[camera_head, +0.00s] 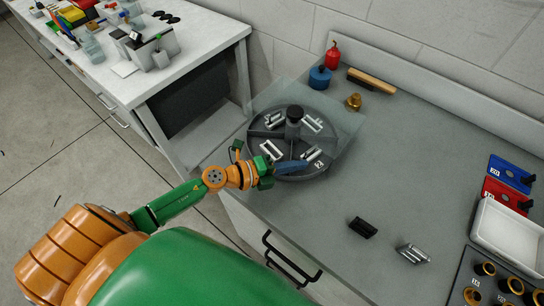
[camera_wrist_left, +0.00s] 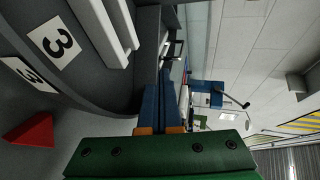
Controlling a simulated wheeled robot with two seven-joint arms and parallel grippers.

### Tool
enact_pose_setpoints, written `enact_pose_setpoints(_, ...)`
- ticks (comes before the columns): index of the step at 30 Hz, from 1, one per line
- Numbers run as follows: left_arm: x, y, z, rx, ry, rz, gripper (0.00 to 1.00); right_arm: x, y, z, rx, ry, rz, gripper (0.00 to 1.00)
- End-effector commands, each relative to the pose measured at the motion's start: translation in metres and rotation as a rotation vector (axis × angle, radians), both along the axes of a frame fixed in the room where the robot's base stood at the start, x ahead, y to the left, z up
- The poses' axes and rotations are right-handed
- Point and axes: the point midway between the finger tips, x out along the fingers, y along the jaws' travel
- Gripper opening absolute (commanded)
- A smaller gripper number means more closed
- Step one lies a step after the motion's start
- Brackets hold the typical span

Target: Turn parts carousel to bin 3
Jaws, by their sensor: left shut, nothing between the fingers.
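The parts carousel (camera_head: 291,146) is a dark round tray on the bench, with a black knob (camera_head: 294,114) at its hub and dividers between bins of pale metal parts. A small label (camera_head: 319,163) on its front right is too small to read surely. My right gripper is not in view.
A clear panel (camera_head: 345,118) stands behind the carousel. Blue (camera_head: 320,78) and red (camera_head: 332,56) containers and a brass piece (camera_head: 353,101) are at the back. A black block (camera_head: 362,227) and metal part (camera_head: 413,253) lie in front. The bench's middle is clear.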

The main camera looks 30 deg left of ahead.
Motion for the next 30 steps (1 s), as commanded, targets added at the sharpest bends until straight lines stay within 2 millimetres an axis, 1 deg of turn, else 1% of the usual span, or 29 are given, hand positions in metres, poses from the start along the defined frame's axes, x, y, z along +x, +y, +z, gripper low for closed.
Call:
enact_pose_setpoints(3, 0.0032, -0.0021, 0.0017, 0.0, 0.0, -0.005, 0.0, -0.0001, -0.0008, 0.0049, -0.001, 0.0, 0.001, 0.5)
enact_pose_setpoints(12, 0.0084, -0.0078, 0.001, 0.0, 0.0, -0.009, 0.0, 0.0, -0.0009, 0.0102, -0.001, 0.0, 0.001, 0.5)
enact_pose_setpoints(30, 0.0105, -0.0106, -0.0002, 0.0, 0.0, -0.009, 0.0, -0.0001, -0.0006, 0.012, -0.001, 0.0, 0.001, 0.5)
